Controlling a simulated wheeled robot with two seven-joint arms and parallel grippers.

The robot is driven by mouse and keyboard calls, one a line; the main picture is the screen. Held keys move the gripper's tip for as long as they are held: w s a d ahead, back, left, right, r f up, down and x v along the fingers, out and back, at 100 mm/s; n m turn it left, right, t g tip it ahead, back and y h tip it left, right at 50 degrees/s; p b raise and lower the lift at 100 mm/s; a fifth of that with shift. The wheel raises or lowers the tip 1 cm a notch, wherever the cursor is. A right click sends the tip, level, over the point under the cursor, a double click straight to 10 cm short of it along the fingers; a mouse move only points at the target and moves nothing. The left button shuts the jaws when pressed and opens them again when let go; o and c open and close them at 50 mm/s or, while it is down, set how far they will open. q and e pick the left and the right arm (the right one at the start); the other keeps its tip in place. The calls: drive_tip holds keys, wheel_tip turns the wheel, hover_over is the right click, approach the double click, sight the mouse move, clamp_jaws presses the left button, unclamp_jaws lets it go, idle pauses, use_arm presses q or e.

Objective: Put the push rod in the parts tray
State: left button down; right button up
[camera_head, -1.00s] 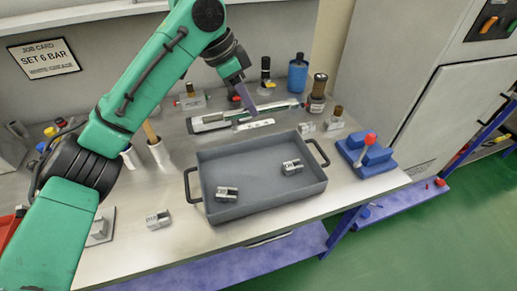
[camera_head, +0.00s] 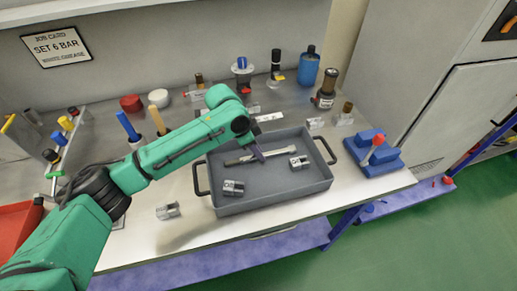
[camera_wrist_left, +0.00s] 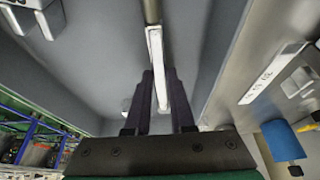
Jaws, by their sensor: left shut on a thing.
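The push rod (camera_head: 274,151) is a light flat bar with a thinner grey end. It lies across the inside of the grey parts tray (camera_head: 262,204), between two small metal blocks. My left gripper (camera_head: 258,155) reaches down into the tray and is shut on the rod near its middle. In the left wrist view the rod (camera_wrist_left: 153,42) runs between the dark fingers (camera_wrist_left: 160,78). I cannot tell whether the rod touches the tray floor. My right gripper is not in view.
Metal blocks (camera_head: 233,188) and (camera_head: 299,162) sit in the tray. Another block (camera_head: 168,211) lies left of it. A blue fixture with a red knob (camera_head: 376,150) stands to the right. A blue bottle (camera_head: 308,67) and other parts stand behind.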

use_arm(q)
drive_tip(key=shift+w, duration=0.1)
drive_tip(key=c, duration=0.8)
unclamp_jaws()
drive_tip(key=shift+o, duration=0.2)
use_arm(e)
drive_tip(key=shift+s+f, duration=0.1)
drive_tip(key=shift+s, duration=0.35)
use_arm(q)
drive_tip(key=b+v, duration=0.1)
drive_tip(key=v, duration=1.1)
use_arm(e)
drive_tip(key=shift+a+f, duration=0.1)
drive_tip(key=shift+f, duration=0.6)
